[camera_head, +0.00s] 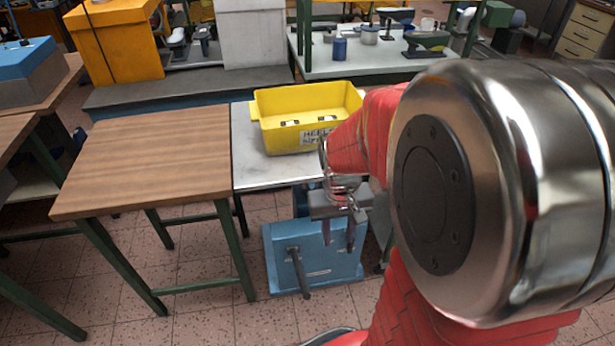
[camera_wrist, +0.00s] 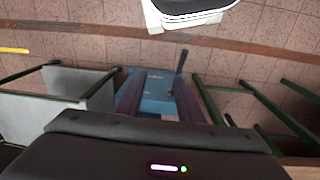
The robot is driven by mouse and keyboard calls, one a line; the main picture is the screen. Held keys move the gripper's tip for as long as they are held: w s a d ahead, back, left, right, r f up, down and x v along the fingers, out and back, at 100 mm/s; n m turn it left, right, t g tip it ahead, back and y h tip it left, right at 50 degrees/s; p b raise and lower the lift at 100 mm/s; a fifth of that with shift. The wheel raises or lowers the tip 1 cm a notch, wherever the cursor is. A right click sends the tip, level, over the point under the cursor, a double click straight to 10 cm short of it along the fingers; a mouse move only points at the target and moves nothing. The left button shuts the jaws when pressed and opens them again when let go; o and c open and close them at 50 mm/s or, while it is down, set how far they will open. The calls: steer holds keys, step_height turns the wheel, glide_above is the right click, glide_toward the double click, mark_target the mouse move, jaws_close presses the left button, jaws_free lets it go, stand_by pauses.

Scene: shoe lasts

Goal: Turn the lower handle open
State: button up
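The blue box-shaped machine (camera_head: 284,262) stands low on the floor below the grey table. One dark handle (camera_head: 299,272) sticks out of its front face and slants downward; I see no second handle. My gripper (camera_head: 339,240) hangs right of the handle, pointing down, with its two fingers apart and nothing between them. It covers part of the blue machine. In the wrist view the fingers (camera_wrist: 160,98) are spread in front of the blue machine (camera_wrist: 157,88). The handle (camera_wrist: 181,62) shows there beyond the finger tips, apart from them.
A yellow bin (camera_head: 285,140) stands on the grey table (camera_head: 250,165). A wooden table (camera_head: 150,160) with green legs stands at the left. Tiled floor (camera_head: 190,325) lies clear in front of the machine. My arm hides much of the right side.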

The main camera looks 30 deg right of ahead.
steer(key=d+f, duration=0.6)
steer(key=f, duration=0.5)
steer(key=d+f+m, duration=0.1)
steer(key=d+f, duration=0.6)
steer(key=f, duration=0.4)
steer(key=d+f, duration=0.6)
steer(key=f, duration=0.5)
step_height(320, 180, down, 27)
steer(key=s+a+t+h, duration=0.1)
steer(key=a+t, duration=0.1)
steer(key=t, duration=0.6)
steer(key=w+d+r+t+h, duration=0.1)
steer(key=w+r+t, duration=0.2)
steer(key=r, duration=0.3)
steer(key=w+r+n+t+h, duration=0.1)
steer(key=w+r+t+h, duration=0.1)
steer(key=r+t, duration=0.4)
steer(key=shift+w+d+r+n, duration=0.3)
steer(key=shift+w+d+r, duration=0.1)
steer(key=shift+w, duration=0.25)
